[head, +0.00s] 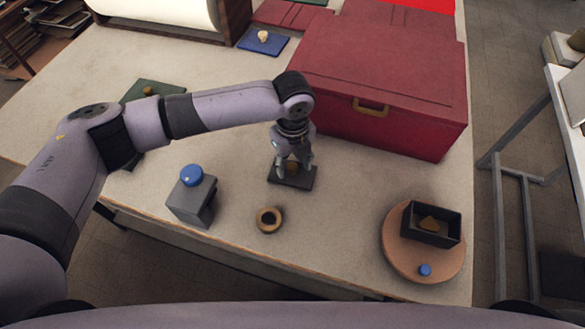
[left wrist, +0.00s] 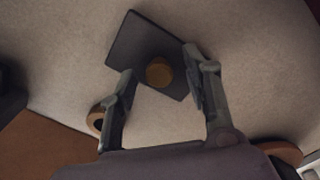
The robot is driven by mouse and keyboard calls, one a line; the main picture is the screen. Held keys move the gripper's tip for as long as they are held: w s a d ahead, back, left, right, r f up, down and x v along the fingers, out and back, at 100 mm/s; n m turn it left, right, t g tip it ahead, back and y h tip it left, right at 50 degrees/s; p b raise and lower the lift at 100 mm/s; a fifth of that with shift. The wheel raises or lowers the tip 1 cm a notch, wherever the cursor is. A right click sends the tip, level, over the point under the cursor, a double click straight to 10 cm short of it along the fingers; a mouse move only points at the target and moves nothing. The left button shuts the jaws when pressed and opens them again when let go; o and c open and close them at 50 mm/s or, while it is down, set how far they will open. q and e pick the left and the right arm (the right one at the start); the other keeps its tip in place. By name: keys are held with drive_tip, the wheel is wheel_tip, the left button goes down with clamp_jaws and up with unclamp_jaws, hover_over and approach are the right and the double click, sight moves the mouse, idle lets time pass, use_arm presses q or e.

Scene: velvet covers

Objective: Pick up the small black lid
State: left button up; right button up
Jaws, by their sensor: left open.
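The small black lid (head: 301,183) is a flat dark square with a round wooden knob (left wrist: 159,72), lying on the table in front of the red chest. It also shows in the left wrist view (left wrist: 133,48). My left gripper (head: 293,169) is open, pointing down over the lid. Its fingers stand on either side of the knob, with a visible gap to it in the left wrist view. I cannot tell whether the fingertips touch the lid's plate. My right gripper is not in view.
The red chest (head: 385,85) stands close behind the lid. A wooden ring (head: 268,220), a grey block (head: 190,203) with a blue ball, and a round board (head: 398,252) bearing an open black box (head: 432,238) are nearby. Blue (head: 252,44) and green (head: 172,88) lids lie farther back.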

use_arm(q)
drive_tip(key=shift+f, duration=0.65)
drive_tip(key=shift+c, duration=0.5)
clamp_jaws()
